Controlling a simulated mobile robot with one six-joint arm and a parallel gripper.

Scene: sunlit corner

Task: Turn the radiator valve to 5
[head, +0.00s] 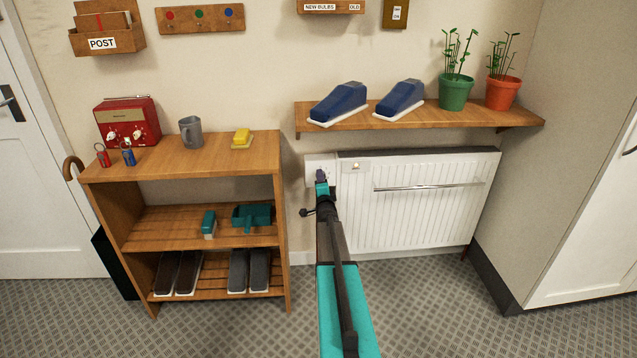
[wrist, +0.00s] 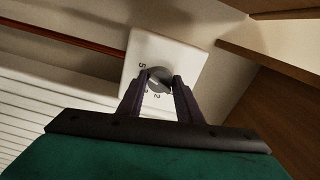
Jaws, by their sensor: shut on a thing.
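The radiator valve is a round grey knob (wrist: 159,74) on a white plate (wrist: 178,45), seen in the wrist view. A 5 shows on the plate at the knob's left, with a 3 and a 2 below it. My gripper (wrist: 163,82) is shut on the knob, one finger on each side. I cannot tell which number the knob points to. In the head view, my gripper (head: 322,179) is at the white plate (head: 315,162) by the radiator's upper left corner and hides the knob. The white radiator (head: 430,222) is right of my arm.
A wooden shelf (head: 520,120) with two blue-and-white objects and potted plants is above the radiator. A wooden shelf unit (head: 262,160) with a red radio (head: 128,122), a mug (head: 191,132) and shoes stands left of my arm. A rail (head: 430,187) crosses the radiator's front.

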